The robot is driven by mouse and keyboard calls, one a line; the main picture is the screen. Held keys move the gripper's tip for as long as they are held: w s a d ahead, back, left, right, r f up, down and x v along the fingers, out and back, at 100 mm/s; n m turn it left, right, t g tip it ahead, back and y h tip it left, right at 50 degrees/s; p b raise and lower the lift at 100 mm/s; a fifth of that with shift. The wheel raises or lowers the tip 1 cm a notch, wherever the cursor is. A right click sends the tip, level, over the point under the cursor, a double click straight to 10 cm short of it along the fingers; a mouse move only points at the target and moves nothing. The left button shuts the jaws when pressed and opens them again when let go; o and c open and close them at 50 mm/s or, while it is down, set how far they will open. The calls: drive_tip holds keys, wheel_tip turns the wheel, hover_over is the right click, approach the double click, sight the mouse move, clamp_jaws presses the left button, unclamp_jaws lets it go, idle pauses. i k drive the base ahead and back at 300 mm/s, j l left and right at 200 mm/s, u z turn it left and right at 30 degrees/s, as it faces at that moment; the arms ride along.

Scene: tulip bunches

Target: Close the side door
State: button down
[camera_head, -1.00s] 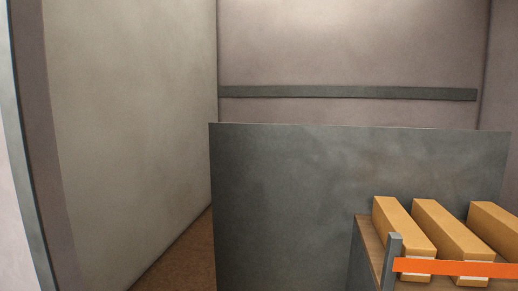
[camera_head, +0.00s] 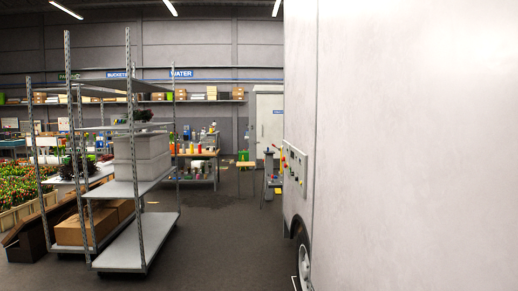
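The pale side of a large vehicle (camera_head: 415,150) fills the right of the view at close range. A vertical seam runs down it near its left part, and I cannot tell whether a panel here is the side door. No door opening shows. A dark wheel (camera_head: 302,255) shows low at its left edge. My gripper is not in view.
A wheeled metal rack (camera_head: 122,189) with shelves, grey bins (camera_head: 142,160) and cardboard boxes (camera_head: 88,224) stands at left. A panel with coloured knobs (camera_head: 294,170) sits by the vehicle's edge. Dark floor (camera_head: 225,240) between rack and vehicle is clear.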

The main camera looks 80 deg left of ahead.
sight(415, 179)
drive_tip(key=u, duration=2.1)
drive_tip(key=i+j, duration=1.05)
drive_tip(key=i, duration=0.15)
drive_tip(key=i+j+u, duration=0.1)
drive_tip(key=i+j, duration=0.4)
drive_tip(key=i, duration=0.15)
